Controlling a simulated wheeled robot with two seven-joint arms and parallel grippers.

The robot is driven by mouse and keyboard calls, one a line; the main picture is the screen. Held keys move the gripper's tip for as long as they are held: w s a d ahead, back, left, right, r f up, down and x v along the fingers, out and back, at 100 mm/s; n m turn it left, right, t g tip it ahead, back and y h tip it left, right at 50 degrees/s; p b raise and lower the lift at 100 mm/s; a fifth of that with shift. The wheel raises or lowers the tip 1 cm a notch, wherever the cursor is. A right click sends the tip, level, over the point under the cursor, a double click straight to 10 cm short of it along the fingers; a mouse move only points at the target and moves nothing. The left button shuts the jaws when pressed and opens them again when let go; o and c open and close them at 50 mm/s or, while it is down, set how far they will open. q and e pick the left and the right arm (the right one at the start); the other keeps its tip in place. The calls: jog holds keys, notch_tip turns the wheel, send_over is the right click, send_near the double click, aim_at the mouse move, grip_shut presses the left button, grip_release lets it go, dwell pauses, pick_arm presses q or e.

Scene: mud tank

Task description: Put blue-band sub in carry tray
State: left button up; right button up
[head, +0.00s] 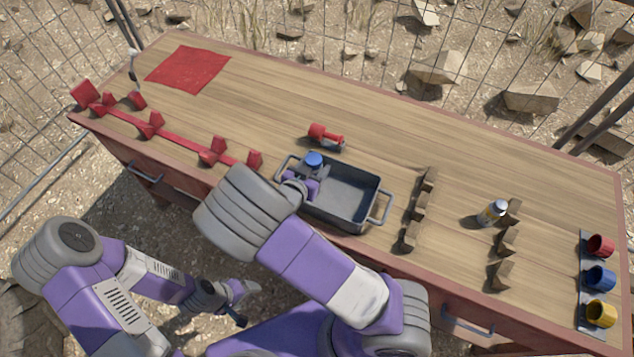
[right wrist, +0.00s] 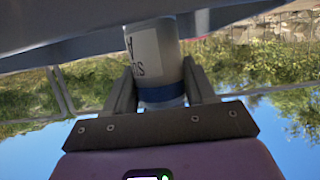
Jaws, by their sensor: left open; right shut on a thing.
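The blue-band sub (head: 314,160) shows its blue end above my right gripper (head: 306,184), over the left end of the carry tray. In the right wrist view the sub (right wrist: 155,58) is a white cylinder with dark lettering and a blue band, between the two fingers of my right gripper (right wrist: 165,90), which is shut on it. The dark carry tray (head: 377,195) has a handle at each end. Whether the sub touches the tray floor is hidden. My left gripper (head: 240,302) is open and empty, low in front of the table.
A red item (head: 326,136) lies behind the tray. A yellow-and-white sub (head: 492,212) stands by brown wedges (head: 507,240). Red, blue and yellow cups (head: 600,279) line the right end. A red rail (head: 180,140) and red mat (head: 188,69) are left. The table's back middle is clear.

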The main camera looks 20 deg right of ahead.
jog(key=shift+f+b, duration=0.65)
jog(key=shift+f, duration=1.55)
jog(key=shift+f, duration=0.1)
jog(key=o, duration=1.3)
jog(key=shift+o, duration=0.2)
jog(key=shift+s+a+r, duration=0.1)
jog(key=shift+a+r, duration=0.1)
jog(key=p+v, duration=0.3)
jog(key=v, duration=0.8)
jog(key=shift+s+a+r, duration=0.15)
jog(key=shift+s, duration=0.1)
